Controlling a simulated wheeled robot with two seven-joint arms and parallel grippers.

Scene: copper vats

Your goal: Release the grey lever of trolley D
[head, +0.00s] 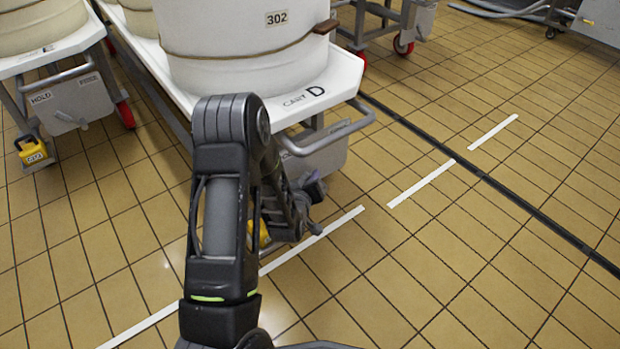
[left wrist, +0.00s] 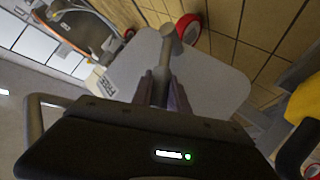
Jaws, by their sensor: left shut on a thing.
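Trolley D (head: 345,78) has a white top marked "CART D" and carries a white vat (head: 245,60) numbered 302. My left gripper (head: 303,200) is low at the trolley's near end, below the bent handle. In the left wrist view, its fingers (left wrist: 165,88) are closed around the grey lever (left wrist: 170,50), whose rounded end sticks out beyond them. A pale grey plate (left wrist: 215,85) lies behind the lever. In the head view my arm hides the lever and part of a yellow pedal (head: 263,234). My right gripper is not in view.
Another trolley (head: 65,52) stands at the left, with a "HOLD" plate and a yellow pedal (head: 33,151). More trolley frames with red wheels (head: 403,45) stand behind. The tiled floor at right is open, with white dashes and a dark drain line.

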